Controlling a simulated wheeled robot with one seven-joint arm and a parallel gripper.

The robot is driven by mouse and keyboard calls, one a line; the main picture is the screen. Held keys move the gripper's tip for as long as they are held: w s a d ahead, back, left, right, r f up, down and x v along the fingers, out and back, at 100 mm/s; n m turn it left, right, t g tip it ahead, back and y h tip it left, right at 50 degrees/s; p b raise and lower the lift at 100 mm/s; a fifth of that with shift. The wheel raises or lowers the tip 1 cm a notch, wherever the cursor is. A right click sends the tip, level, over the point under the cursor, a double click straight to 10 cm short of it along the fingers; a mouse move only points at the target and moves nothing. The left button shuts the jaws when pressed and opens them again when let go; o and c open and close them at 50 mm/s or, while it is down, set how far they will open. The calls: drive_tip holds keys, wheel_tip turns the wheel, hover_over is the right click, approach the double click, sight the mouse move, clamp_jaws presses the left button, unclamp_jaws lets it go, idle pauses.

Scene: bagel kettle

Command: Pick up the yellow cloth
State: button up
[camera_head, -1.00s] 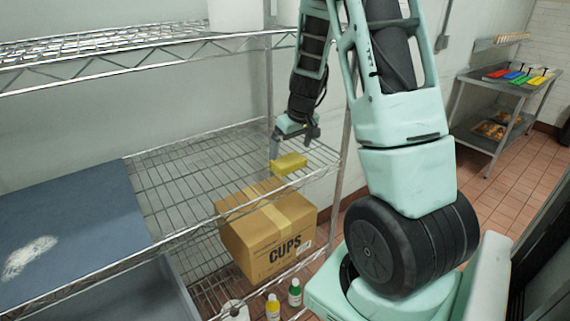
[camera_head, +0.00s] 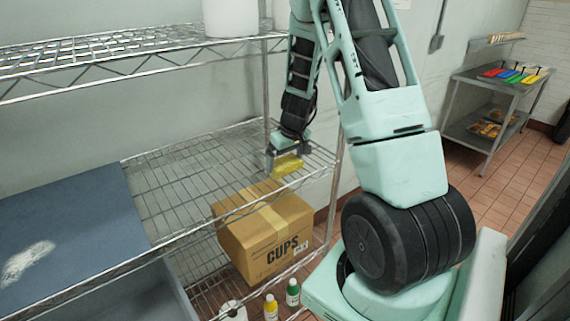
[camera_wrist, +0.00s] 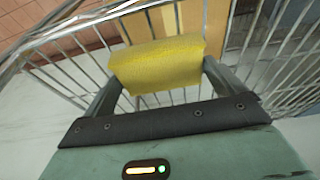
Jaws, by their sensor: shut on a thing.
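The yellow cloth (camera_head: 287,165) is a small folded block at the right end of the wire shelf. In the wrist view the cloth (camera_wrist: 158,65) lies between my two fingers, one at each side of it. My gripper (camera_head: 285,158) is shut on it from above, and the wrist view shows my gripper (camera_wrist: 160,80) too. The wire shelf shows just beneath the cloth; I cannot tell whether the cloth touches it.
The wire shelf (camera_head: 180,180) is mostly bare, with a blue board (camera_head: 70,225) at its left. A cardboard CUPS box (camera_head: 262,235) stands on the level below. A white container (camera_head: 230,18) is on the shelf above. A steel table (camera_head: 490,125) stands at the right.

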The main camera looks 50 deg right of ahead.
sight(285, 162)
drive_tip(key=shift+r, duration=0.55)
drive_tip(key=shift+b+v, duration=0.8)
drive_tip(key=shift+v, duration=0.4)
drive_tip(key=s+a+b, duration=0.4)
drive_tip(key=s+b, duration=0.1)
drive_tip(key=s, duration=1.2)
drive_tip(key=shift+b, duration=0.4)
drive_tip(key=shift+o, duration=0.5)
drive_tip(key=shift+w, duration=0.15)
